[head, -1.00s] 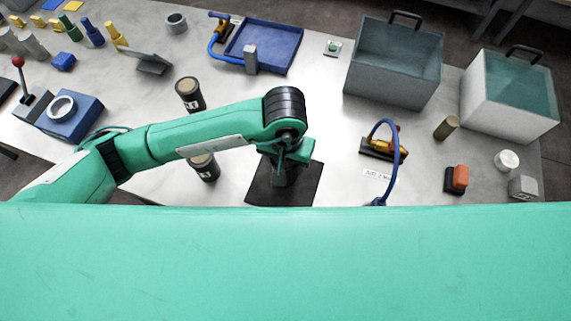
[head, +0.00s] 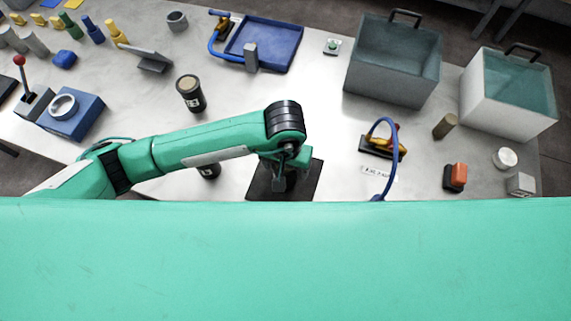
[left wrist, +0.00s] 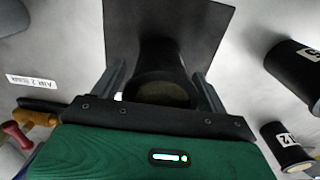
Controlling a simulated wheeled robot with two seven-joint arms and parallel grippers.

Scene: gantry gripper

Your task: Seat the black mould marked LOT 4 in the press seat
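In the left wrist view a black cylinder (left wrist: 160,92) with a dull brownish top stands on a dark square mat (left wrist: 205,22); its label is hidden. My left gripper (left wrist: 159,68) has one finger on each side of it, with narrow gaps, so it looks open around it. In the head view my left gripper (head: 285,178) is over the same mat (head: 308,185). Two more black moulds with white labels stand to the left, one (head: 190,93) clear and one (head: 208,170) partly behind my arm. A blue block with a pale ring (head: 63,106), perhaps the press seat, stands beside a red-knobbed lever.
A blue tray (head: 268,47), a grey bin (head: 395,70) and a white bin (head: 500,100) stand at the back. A brass fitting with a blue hose (head: 385,140) is right of the mat. An orange-and-black block (head: 455,177) lies further right. The table between the clear mould and bins is largely free.

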